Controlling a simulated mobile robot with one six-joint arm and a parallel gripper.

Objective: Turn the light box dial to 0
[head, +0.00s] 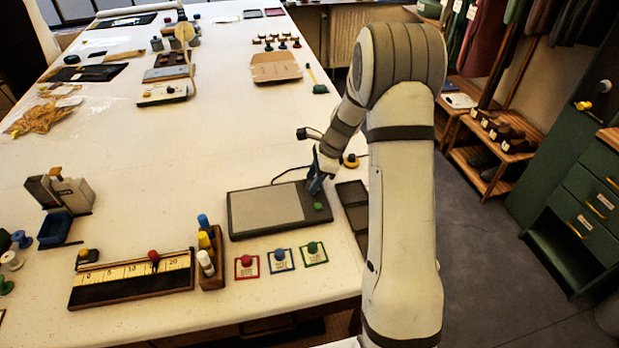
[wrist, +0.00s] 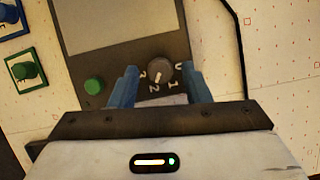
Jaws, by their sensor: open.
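The light box (head: 236,229) is a dark flat box with a pale panel, lying near the table's right edge. In the wrist view its dial (wrist: 160,72) is a small round dark grey knob, with digits 0 to 3 printed around its lower side. I cannot tell for sure which digit it points to. A green button (wrist: 93,86) sits left of the dial on the same dark strip (wrist: 118,68). My gripper (wrist: 157,68) is open, with one blue finger on each side of the dial and nothing held. In the head view my gripper (head: 315,184) hides the dial.
Red, blue and green framed buttons (head: 281,259) lie in front of the light box. A wooden holder with bottles (head: 209,262) and a ruler slider (head: 130,272) stand to the left. Dark pads (head: 352,193) lie right of the box.

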